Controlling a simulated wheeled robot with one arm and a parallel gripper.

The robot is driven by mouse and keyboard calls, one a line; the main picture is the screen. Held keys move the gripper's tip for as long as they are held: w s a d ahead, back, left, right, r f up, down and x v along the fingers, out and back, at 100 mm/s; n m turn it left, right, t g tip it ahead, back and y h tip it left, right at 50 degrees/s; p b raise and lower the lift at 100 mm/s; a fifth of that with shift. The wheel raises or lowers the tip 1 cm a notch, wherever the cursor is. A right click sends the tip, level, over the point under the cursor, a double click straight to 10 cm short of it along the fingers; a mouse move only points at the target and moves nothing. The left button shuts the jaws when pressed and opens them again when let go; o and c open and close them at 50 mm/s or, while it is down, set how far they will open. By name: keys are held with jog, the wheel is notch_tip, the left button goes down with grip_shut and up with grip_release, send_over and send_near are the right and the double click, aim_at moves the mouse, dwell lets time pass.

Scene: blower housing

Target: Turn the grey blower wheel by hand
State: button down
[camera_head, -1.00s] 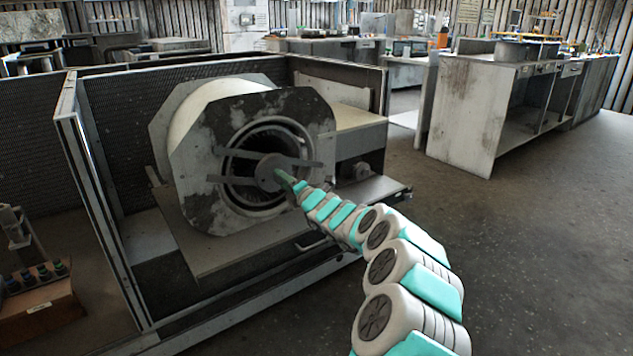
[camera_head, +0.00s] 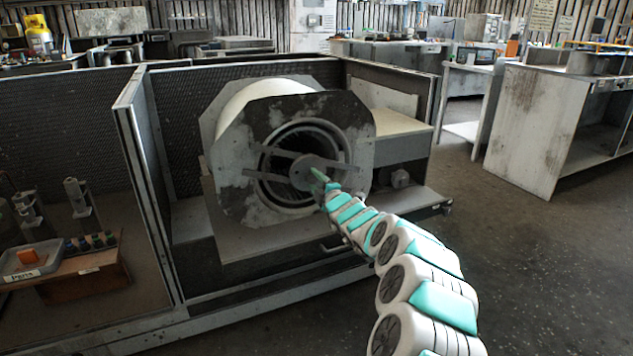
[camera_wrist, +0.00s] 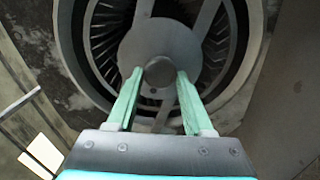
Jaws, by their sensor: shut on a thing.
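The blower housing (camera_head: 240,185) is a worn, pale and dark drum with a flat front plate. The grey blower wheel shows its dark vanes inside the round front opening; they are clear in the wrist view (camera_wrist: 105,45). Flat bracket arms (camera_head: 263,173) cross the opening to a grey central disc (camera_wrist: 142,42). My gripper (camera_head: 316,173) reaches the disc from the front right. In the wrist view, its green fingers (camera_wrist: 159,88) are shut on a short round grey knob (camera_wrist: 160,72) in front of the disc. The fingers hide part of the disc's lower edge.
A dark mesh-panelled frame (camera_head: 130,110) encloses the housing on the left and back. A parts box (camera_head: 28,262) and bottles stand at far left. A worn white workbench (camera_head: 530,125) stands at right. Open floor (camera_head: 530,270) lies at front right.

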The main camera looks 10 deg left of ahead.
dwell(0.3)
jog(key=shift+c, duration=1.5)
grip_release()
jog(key=shift+s+d+r, duration=0.1)
jog(key=shift+s+d, duration=0.25)
jog(key=shift+d, duration=0.05)
jog(key=b+v, duration=0.1)
jog(key=v, duration=0.5)
jog(key=shift+s+d, duration=0.2)
jog(key=shift+s, duration=0.1)
